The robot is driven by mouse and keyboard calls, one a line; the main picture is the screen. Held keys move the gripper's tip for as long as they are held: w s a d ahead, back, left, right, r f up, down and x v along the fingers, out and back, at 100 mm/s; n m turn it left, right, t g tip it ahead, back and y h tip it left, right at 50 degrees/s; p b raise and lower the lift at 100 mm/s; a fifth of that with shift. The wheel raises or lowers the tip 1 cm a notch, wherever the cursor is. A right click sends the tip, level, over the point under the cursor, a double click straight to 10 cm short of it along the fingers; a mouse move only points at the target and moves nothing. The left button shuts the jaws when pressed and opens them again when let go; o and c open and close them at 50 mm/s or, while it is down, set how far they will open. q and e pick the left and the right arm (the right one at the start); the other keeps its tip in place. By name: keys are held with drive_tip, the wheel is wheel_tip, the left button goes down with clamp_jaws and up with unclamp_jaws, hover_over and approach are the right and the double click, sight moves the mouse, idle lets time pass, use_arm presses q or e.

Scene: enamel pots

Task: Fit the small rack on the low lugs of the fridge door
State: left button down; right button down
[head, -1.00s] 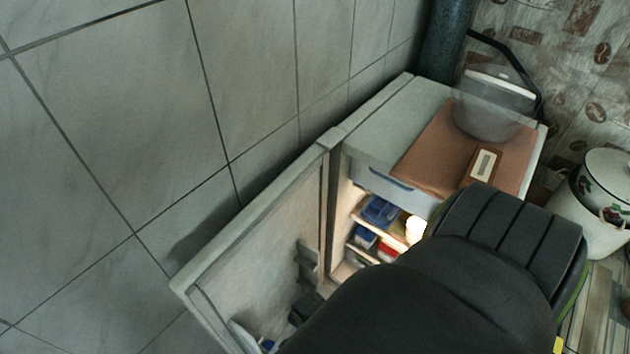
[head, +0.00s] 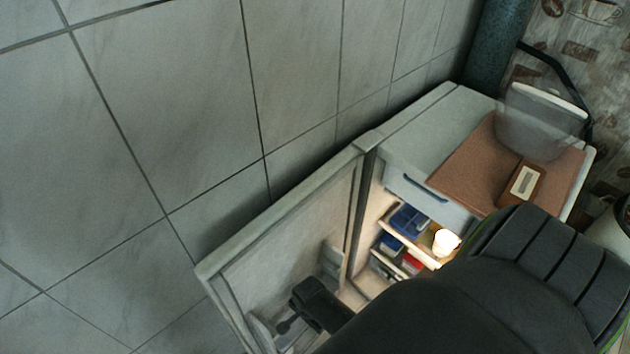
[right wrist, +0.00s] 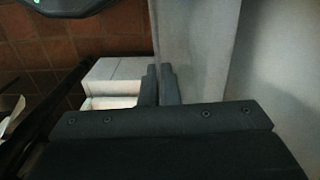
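The fridge door (head: 300,225) stands open, its inner face toward the fridge. My right gripper (head: 287,326) is at the low part of that face, partly hidden by my arm. I cannot tell whether these are the small rack or door parts. The low lugs cannot be made out. My left gripper is out of view.
The fridge's lit shelves (head: 408,238) hold blue and red containers and a white, glowing item (head: 446,242). A brown mat (head: 465,165), a small box (head: 523,184) and a clear container (head: 540,120) are on top. The tiled wall (head: 160,110) is close behind the door.

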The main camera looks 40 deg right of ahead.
drive_tip(key=shift+w+a, duration=0.15)
drive_tip(key=shift+w, duration=0.9)
drive_tip(key=shift+f+b, duration=0.85)
drive_tip(key=c, duration=1.6)
unclamp_jaws()
drive_tip(key=shift+s, duration=0.1)
wheel_tip(320, 180, up, 17)
drive_tip(key=shift+r+p, duration=0.2)
drive_tip(key=shift+p, duration=0.55)
